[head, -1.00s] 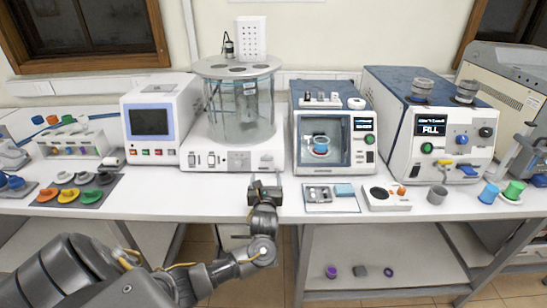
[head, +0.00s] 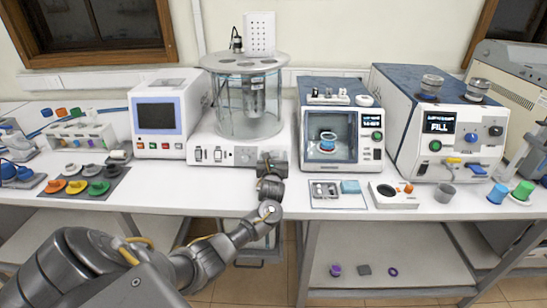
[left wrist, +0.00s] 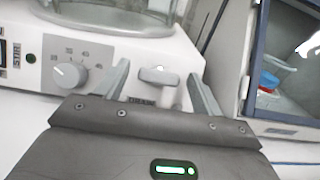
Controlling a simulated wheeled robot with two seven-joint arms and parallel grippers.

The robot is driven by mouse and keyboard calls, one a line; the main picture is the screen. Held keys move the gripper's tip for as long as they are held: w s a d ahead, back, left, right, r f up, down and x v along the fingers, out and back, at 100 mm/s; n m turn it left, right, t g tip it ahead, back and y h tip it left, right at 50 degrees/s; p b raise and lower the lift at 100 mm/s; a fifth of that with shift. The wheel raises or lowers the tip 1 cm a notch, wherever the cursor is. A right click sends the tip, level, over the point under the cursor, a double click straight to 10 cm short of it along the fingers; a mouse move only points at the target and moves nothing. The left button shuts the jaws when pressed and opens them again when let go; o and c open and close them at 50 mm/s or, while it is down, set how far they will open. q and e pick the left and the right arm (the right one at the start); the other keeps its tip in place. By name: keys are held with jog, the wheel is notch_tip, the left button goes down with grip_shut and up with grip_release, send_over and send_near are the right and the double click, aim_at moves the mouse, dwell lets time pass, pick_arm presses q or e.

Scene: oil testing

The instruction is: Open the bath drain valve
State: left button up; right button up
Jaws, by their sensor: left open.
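The glass bath (head: 247,112) stands on a white base with a front panel (head: 225,155). In the left wrist view the drain valve is a small pale handle (left wrist: 157,75) on the base front, above a DRAIN label (left wrist: 141,101). The handle lies crosswise. My left gripper (left wrist: 162,84) is open, with one finger on each side of the handle; I cannot tell whether either touches it. In the head view my left gripper (head: 272,162) is at the right end of the base and hides the valve. My right gripper is not in view.
A grey dial (left wrist: 69,75) sits left of the valve. A blue-framed glass-door machine (head: 329,137) stands close on the right. A tray of small parts (head: 338,194) lies on the table (head: 230,201) right of my arm.

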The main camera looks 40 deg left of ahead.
pick_arm(q)
jog(key=c, duration=1)
